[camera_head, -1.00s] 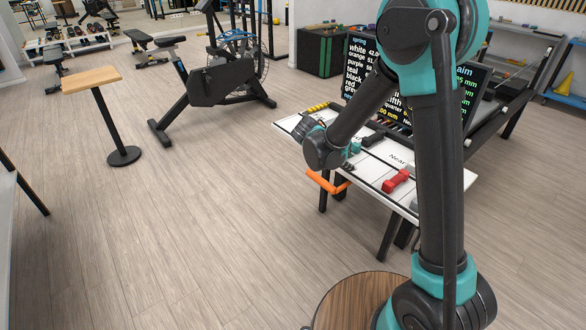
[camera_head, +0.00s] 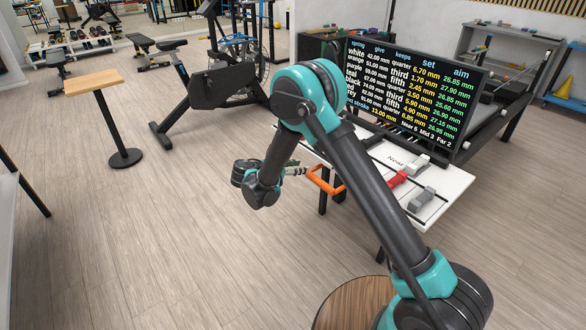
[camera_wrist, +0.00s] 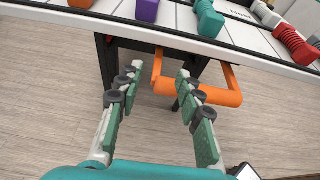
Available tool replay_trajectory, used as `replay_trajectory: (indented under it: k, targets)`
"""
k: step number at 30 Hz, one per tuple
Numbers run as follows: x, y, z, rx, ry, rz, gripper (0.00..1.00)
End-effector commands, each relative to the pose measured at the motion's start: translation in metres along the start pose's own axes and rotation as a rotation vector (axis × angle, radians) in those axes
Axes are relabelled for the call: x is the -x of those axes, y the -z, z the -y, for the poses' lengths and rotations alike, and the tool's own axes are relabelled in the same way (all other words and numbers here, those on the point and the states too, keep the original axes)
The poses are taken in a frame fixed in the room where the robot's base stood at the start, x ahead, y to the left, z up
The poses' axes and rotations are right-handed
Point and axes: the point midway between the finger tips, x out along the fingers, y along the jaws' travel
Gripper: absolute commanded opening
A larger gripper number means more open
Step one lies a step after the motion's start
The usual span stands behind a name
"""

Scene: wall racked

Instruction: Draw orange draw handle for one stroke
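The orange draw handle (camera_head: 326,187) is a U-shaped bar sticking out from the table's front edge. In the wrist view the orange handle (camera_wrist: 222,97) lies ahead of my gripper, its left leg showing between the fingertips and its crossbar passing partly behind the right finger. My gripper (camera_wrist: 160,76) is open and empty, its two green-padded fingers apart. In the head view my gripper (camera_head: 300,171) is just left of the handle, fingers pointing at it. I cannot tell whether a fingertip touches it.
The white table (camera_head: 452,184) carries red (camera_head: 398,179) and grey (camera_head: 421,199) pieces. In the wrist view, purple (camera_wrist: 147,10) and teal (camera_wrist: 208,19) pieces stand near its edge. A text board (camera_head: 410,80) stands behind. The floor left of the table is clear, with a small stand (camera_head: 95,82) farther off.

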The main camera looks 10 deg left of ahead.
Motion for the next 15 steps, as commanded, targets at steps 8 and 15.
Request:
replay_trajectory:
  k: [8, 15]
  targets:
    - [-0.052, 0.0, 0.001, -0.002, 0.003, -0.001, 0.36]
    - [-0.095, 0.0, 0.001, -0.003, 0.003, -0.001, 0.36]
